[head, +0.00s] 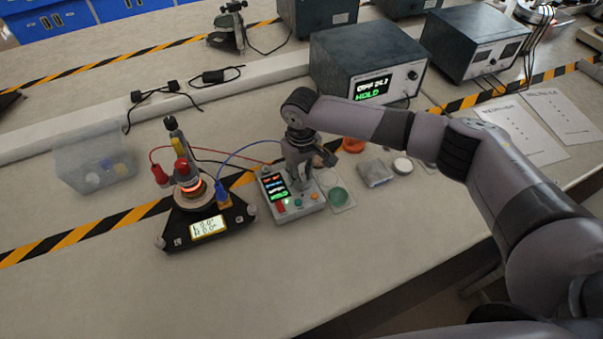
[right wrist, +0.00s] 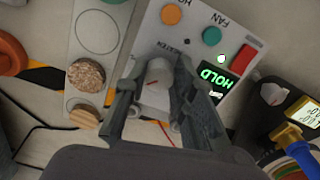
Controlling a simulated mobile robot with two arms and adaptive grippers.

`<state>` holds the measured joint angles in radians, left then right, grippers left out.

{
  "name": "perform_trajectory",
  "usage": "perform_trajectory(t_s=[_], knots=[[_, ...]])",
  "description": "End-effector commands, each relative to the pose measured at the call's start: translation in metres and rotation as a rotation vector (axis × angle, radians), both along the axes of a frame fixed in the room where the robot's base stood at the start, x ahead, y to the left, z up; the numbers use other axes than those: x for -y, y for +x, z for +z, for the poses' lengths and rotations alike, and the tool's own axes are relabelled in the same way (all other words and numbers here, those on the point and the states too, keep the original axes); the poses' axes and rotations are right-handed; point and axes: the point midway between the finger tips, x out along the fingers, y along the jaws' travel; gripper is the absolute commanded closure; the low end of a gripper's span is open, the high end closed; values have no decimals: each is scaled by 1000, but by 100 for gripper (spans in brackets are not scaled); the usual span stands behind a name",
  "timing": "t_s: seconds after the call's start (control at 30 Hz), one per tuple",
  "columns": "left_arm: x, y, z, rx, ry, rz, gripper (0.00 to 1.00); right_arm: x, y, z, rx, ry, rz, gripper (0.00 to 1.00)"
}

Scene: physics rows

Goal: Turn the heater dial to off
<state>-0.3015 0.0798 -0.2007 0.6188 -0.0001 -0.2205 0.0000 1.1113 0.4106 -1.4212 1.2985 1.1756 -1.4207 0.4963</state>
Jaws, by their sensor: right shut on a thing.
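The small light-grey control box (head: 311,205) stands near the middle of the bench in the head view, with a lit screen and coloured buttons. In the right wrist view the box (right wrist: 150,30) has an orange button, a teal button, a red switch and a green "HOLD" readout. A pale grey round dial (right wrist: 158,76) stands on the box. My right gripper (right wrist: 160,95) points down at the box, its two fingers shut on the dial from both sides. In the head view my gripper (head: 299,165) hides the dial. My left gripper is not in view.
Left of the box is a black device (head: 236,217) with a yellow display and a glowing orange ring (head: 191,187), joined by red and blue leads. A clear bin (head: 95,160) stands further left. A large meter (head: 335,70) stands behind. The front bench is clear.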

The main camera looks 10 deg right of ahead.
Motion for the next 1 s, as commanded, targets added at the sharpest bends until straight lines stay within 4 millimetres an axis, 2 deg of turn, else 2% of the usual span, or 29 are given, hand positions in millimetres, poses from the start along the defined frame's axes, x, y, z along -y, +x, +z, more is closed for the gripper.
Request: perform_trajectory(t_s=[0.13, 0.53, 0.77, 1.0], knots=[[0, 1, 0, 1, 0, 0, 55, 0, 0, 0, 0, 0, 0, 100], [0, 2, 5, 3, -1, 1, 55, 1, 0, 1, -1, -1, 48, 100], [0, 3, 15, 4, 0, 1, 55, 0, -1, 2, -3, 1, 191, 100], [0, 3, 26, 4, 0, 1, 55, 1, 0, 2, -2, 0, 411, 100]])
